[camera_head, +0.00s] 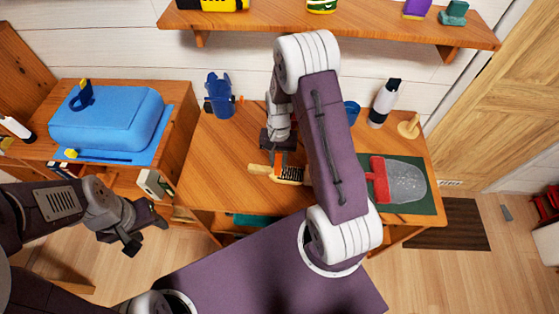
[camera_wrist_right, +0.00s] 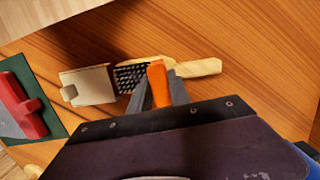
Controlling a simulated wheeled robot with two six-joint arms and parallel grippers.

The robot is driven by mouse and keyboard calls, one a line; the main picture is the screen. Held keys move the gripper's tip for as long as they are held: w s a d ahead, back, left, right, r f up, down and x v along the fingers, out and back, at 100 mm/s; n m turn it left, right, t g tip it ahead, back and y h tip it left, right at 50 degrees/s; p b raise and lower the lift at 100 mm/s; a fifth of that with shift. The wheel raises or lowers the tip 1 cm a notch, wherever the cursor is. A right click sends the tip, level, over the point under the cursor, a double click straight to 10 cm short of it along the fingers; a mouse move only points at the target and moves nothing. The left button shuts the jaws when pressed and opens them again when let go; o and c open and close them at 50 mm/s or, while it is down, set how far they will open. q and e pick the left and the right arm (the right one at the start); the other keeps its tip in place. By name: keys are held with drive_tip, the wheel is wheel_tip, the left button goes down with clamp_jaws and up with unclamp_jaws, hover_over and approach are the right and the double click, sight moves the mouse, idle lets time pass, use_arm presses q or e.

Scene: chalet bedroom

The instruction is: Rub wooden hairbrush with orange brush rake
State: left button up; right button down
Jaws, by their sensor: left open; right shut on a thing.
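The wooden hairbrush (camera_head: 262,169) lies on the wooden desk, its dark bristles facing up. It also shows in the right wrist view (camera_wrist_right: 202,68), handle to the right. My right gripper (camera_head: 278,146) is above it, shut on the orange brush rake (camera_wrist_right: 158,84). The rake's upper end overlaps the hairbrush between bristles and handle in the wrist view; I cannot tell whether they touch. In the head view the rake is hard to make out, and my right arm hides part of the desk. My left gripper (camera_head: 147,228) is open and empty, low at the left, away from the desk.
A cream block (camera_wrist_right: 88,86) lies just beside the bristle end. A red-handled clear item (camera_head: 402,180) lies on a green mat (camera_head: 427,205) to the right. A blue holder (camera_head: 219,96), a bottle (camera_head: 384,102) and a wooden stand (camera_head: 409,126) stand toward the back.

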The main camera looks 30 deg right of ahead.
sight(279, 161)
wheel_tip(279, 161, up, 3)
drive_tip(key=shift+w+f+p, duration=0.1)
drive_tip(key=shift+p, duration=0.25)
drive_tip(key=shift+s+d+r+p, duration=0.2)
drive_tip(key=shift+r+p, duration=0.35)
drive_tip(key=shift+s+d+r+p, duration=0.15)
drive_tip(key=shift+s+r+p, duration=0.05)
drive_tip(key=shift+r+p, duration=0.35)
drive_tip(key=shift+w+a+r+p, duration=0.1)
drive_tip(key=shift+a+r+p, duration=0.05)
drive_tip(key=shift+r+p, duration=0.4)
drive_tip(key=shift+w+a+r+p, duration=0.1)
drive_tip(key=shift+r+p, duration=0.3)
drive_tip(key=shift+r, duration=0.15)
drive_tip(key=shift+r+p, duration=0.5)
use_arm(q)
wheel_tip(279, 161, up, 7)
drive_tip(key=shift+s, duration=0.35)
use_arm(e)
drive_tip(key=shift+s+d, duration=0.15)
use_arm(q)
drive_tip(key=shift+w+f, duration=0.15)
